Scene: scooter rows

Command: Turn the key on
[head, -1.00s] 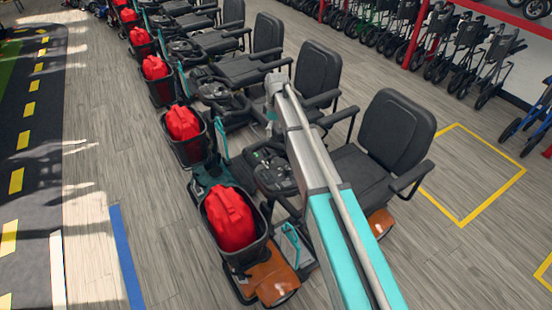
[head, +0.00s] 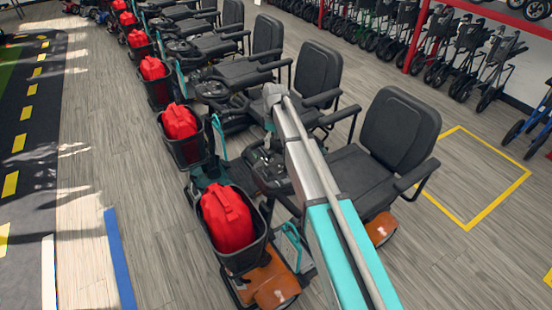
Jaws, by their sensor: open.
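The nearest scooter, with an orange body (head: 272,284), stands in the lower middle of the head view. Its dark control console (head: 266,168) sits in front of its black seat (head: 398,130), partly covered by my arm. The key is too small or hidden to make out. My arm reaches up from the lower right, across this scooter, and its visible end is a grey joint above and beyond the console. My gripper does not show; whatever lies past that joint is hidden.
A black basket (head: 256,250) holding a red bag (head: 227,217) is on the scooter's front. Several similar scooters stand in a row behind it. Rollators (head: 480,60) line the right wall. Bare wood floor (head: 120,150) lies left, and a yellow floor outline (head: 490,205) right.

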